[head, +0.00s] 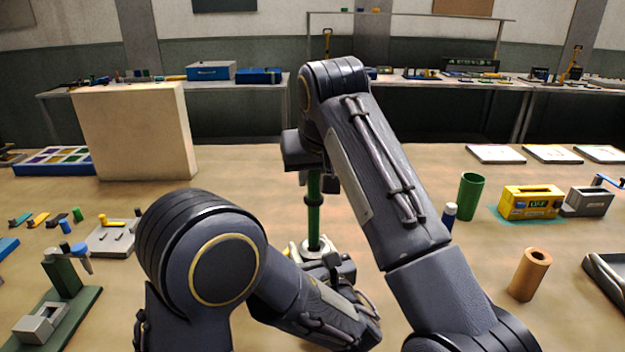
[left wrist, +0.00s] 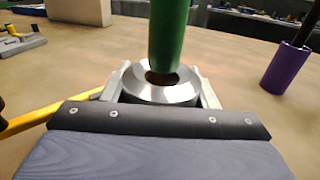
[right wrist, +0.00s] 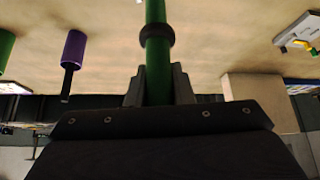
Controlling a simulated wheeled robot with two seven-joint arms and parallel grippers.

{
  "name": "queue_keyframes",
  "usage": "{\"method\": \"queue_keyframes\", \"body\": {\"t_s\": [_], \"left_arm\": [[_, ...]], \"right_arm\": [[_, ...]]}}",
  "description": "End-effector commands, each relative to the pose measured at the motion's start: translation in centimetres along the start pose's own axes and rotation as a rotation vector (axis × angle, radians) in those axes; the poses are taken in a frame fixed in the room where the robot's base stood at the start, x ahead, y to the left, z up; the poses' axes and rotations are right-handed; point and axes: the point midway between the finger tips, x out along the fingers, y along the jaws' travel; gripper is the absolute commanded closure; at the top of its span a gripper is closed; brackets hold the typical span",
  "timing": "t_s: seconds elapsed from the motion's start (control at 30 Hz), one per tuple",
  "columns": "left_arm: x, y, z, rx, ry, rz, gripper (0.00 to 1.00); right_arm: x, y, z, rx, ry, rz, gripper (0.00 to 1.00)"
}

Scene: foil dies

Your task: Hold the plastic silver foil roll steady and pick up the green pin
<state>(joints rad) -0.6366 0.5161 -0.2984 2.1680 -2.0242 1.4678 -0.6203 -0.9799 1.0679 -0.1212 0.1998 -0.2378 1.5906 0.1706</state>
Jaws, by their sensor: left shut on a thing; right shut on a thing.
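The green pin (head: 314,215) stands upright with a dark collar. My right gripper (head: 313,168) is shut on its upper part; in the right wrist view both fingers (right wrist: 158,88) flank the pin (right wrist: 156,50). The silver foil roll (left wrist: 160,93) is a shiny ring with a dark central hole. My left gripper (left wrist: 164,86) is shut on it, a finger on each side; in the head view this gripper (head: 322,262) partly hides the roll. The pin's lower end is at the hole; I cannot tell whether it is inside or just above.
A purple cylinder (left wrist: 287,68) with a dark rod stands nearby. A tan block (head: 135,132) stands at the back left. A green cup (head: 470,197), yellow box (head: 531,203) and orange tube (head: 530,275) are on the right. Small tools lie at the left.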

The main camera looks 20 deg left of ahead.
Motion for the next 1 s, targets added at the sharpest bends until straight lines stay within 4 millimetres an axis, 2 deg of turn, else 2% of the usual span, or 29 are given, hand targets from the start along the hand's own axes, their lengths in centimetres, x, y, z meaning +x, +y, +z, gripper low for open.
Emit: {"method": "queue_keyframes", "body": {"t_s": [0.2, 0.23, 0.4, 0.43, 0.77, 0.87, 1.0], "left_arm": [[0.0, 0.0, 0.0, 0.0, 0.001, 0.0, 0.75], [0.0, 0.0, 0.0, 0.001, 0.001, 0.0, 0.45], [0.0, 0.0, 0.0, 0.0, 0.0, 0.001, 0.23], [0.0, 0.0, 0.0, 0.0, 0.0, 0.0, 0.21], [-0.4, -0.1, 0.0, 0.0, 0.001, -0.002, 0.21], [-1.7, -0.1, 0.0, 0.0, 0.001, -0.004, 0.21], [-4.5, -0.2, 0.0, 0.001, 0.0, -0.006, 0.21]], "right_arm": [[-0.1, 0.0, 0.0, 0.0, 0.001, 0.0, 1.0], [-0.1, 0.0, 0.0, 0.0, 0.001, 0.0, 1.0], [-0.1, 0.0, 0.0, 0.0, 0.001, 0.0, 1.0], [-0.1, 0.0, 0.0, 0.0, 0.001, 0.0, 1.0], [-0.1, 0.0, 0.0, 0.0, 0.001, 0.0, 1.0], [-0.1, 0.0, 0.0, 0.0, 0.002, 0.0, 1.0], [-0.1, 0.0, 0.0, 0.0, 0.002, 0.0, 1.0]]}}
